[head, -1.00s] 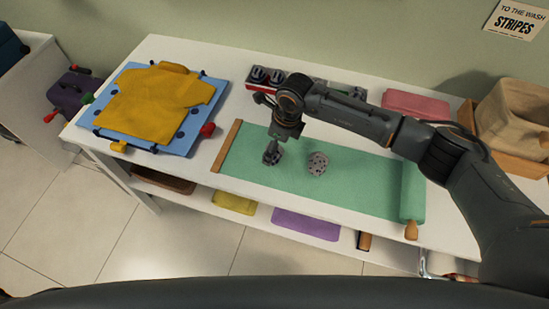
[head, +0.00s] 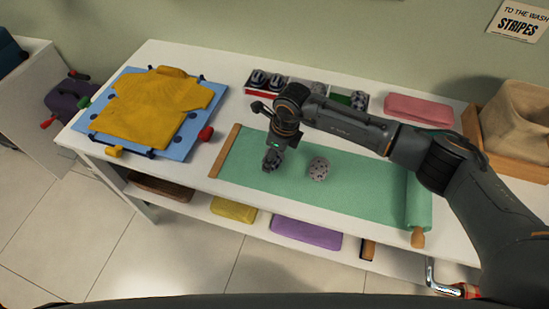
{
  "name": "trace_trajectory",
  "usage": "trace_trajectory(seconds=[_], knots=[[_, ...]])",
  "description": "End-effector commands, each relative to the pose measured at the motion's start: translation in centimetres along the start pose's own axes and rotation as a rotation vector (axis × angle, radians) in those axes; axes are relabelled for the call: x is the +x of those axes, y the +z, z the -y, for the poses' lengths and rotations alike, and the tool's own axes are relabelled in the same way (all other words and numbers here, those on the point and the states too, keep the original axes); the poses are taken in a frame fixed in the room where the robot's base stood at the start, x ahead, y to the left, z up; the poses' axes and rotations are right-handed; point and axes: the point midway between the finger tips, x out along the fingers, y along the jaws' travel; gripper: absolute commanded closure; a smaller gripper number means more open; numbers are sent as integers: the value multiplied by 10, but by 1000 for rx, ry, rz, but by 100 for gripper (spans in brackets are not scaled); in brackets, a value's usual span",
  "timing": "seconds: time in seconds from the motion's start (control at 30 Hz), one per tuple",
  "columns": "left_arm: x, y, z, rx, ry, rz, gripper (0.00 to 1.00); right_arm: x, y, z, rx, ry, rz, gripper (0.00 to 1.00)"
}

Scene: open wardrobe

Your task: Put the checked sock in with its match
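A rolled grey sock with dark marks (head: 318,168) lies on the green mat (head: 360,195); its pattern is too small to name surely. My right gripper (head: 271,160) points down over the mat, left of this sock and apart from it. Its fingertips are dark and small, so I cannot tell whether they hold anything. Behind the arm, a divided tray (head: 249,92) holds dark striped-looking rolls at its left. A grey roll (head: 318,89) and a speckled grey roll (head: 358,100) sit farther right, with green beside the latter. My arm hides part of the tray. My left gripper is not in view.
A yellow shirt (head: 155,105) lies on a blue board (head: 190,130) at left. A pink folded cloth (head: 418,108) lies right of the tray. A beige fabric bin (head: 520,120) stands at far right, below a "To the wash: stripes" sign (head: 519,22).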

Motion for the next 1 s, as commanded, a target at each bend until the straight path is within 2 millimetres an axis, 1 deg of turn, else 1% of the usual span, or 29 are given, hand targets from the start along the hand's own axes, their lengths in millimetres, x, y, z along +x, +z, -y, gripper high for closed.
trace_trajectory(seconds=[0.17,0.2,0.27,0.43,0.53,1.0], knots=[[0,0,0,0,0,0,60,1,-1,-1,0,2,-3,51],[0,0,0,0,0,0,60,2,-1,-1,0,2,-3,40],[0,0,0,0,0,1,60,2,-1,-1,0,2,-3,51],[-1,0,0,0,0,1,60,0,-1,-1,0,2,-3,51],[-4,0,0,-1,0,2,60,-5,0,-1,0,2,-3,51],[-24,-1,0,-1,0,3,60,-43,9,0,0,1,0,52]])
